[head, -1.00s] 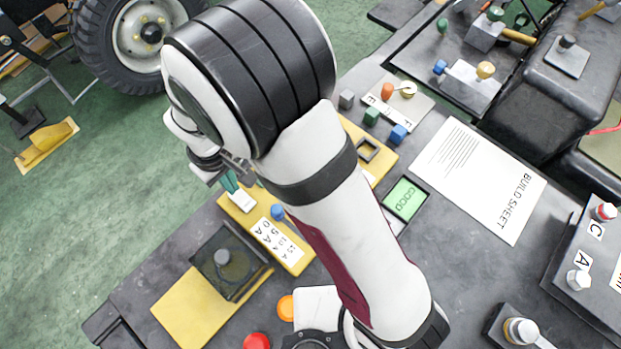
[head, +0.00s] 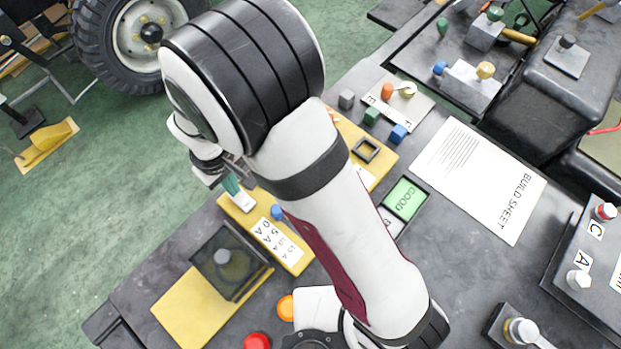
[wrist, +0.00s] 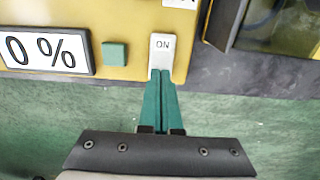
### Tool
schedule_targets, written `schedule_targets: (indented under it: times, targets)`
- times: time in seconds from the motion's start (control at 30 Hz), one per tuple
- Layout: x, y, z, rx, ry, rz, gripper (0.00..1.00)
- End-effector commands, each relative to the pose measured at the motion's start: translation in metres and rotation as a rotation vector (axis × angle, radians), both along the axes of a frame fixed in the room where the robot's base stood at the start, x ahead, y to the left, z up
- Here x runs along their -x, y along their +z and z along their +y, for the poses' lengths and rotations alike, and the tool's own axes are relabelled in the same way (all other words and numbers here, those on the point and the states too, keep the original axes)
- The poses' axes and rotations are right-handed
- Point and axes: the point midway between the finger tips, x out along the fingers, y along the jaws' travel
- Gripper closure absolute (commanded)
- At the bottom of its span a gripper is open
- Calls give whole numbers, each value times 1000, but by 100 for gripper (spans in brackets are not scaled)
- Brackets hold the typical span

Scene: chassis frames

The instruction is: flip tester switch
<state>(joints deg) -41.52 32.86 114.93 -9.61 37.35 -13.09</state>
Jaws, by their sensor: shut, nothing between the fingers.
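The tester is a yellow panel (wrist: 125,25) with a white rocker switch (wrist: 162,48) marked ON. In the head view the switch (head: 243,202) sits at the panel's near-left corner. My gripper (wrist: 160,74) is shut and empty, its green fingertips at the lower edge of the switch in the wrist view. I cannot tell whether they touch it. In the head view the green fingers (head: 231,184) show just above the switch, and my arm hides the middle of the panel.
A green square button (wrist: 114,54) and a 0 % display (wrist: 45,50) lie left of the switch. A clear box (head: 232,262) on a yellow plate stands beside the panel. Small coloured blocks, a GOOD tile (head: 404,198) and a build sheet (head: 478,180) lie on the bench.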

Motion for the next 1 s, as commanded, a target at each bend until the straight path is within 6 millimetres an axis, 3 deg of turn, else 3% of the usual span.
schedule_targets:
  times: [0.57, 1.0]
  targets:
    - [0, -7, 0, 0, 0, 0, 100]
    - [0, 40, 0, -2, 0, -2, 100]
